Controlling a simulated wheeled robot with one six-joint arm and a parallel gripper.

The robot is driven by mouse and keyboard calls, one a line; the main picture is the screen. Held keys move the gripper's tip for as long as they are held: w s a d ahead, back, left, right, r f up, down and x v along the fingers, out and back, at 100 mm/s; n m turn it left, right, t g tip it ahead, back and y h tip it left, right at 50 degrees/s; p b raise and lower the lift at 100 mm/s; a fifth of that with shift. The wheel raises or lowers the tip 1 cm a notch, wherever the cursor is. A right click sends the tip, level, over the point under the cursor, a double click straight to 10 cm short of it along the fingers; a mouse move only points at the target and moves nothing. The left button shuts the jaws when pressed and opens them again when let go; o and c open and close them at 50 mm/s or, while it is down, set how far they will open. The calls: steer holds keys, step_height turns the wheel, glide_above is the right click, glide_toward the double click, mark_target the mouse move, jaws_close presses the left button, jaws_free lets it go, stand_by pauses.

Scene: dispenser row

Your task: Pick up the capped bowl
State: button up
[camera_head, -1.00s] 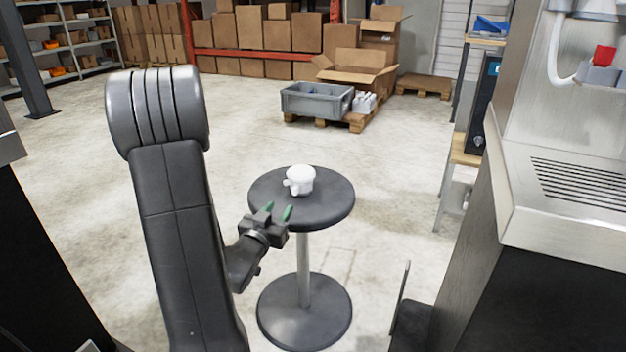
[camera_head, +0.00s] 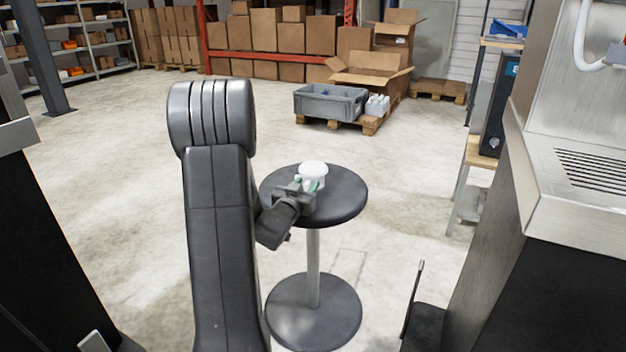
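The white capped bowl (camera_head: 313,170) stands upright on the round dark table (camera_head: 345,199). Its domed white cap shows on top, and its lower near side is partly hidden behind my gripper. My gripper (camera_head: 307,184) has come in over the table from the near left and is at the bowl's near side. Its green-tipped fingers are apart, with white of the bowl showing between and behind them. I cannot tell whether the fingers touch the bowl.
A steel machine with a slotted drip tray (camera_head: 592,180) stands close on the right. A dark cabinet is at the left edge. Behind the table the floor is clear up to a grey crate (camera_head: 330,102) on a pallet, with cardboard boxes (camera_head: 280,35) beyond.

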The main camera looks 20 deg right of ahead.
steer(key=shift+c, duration=0.5)
jaws_close()
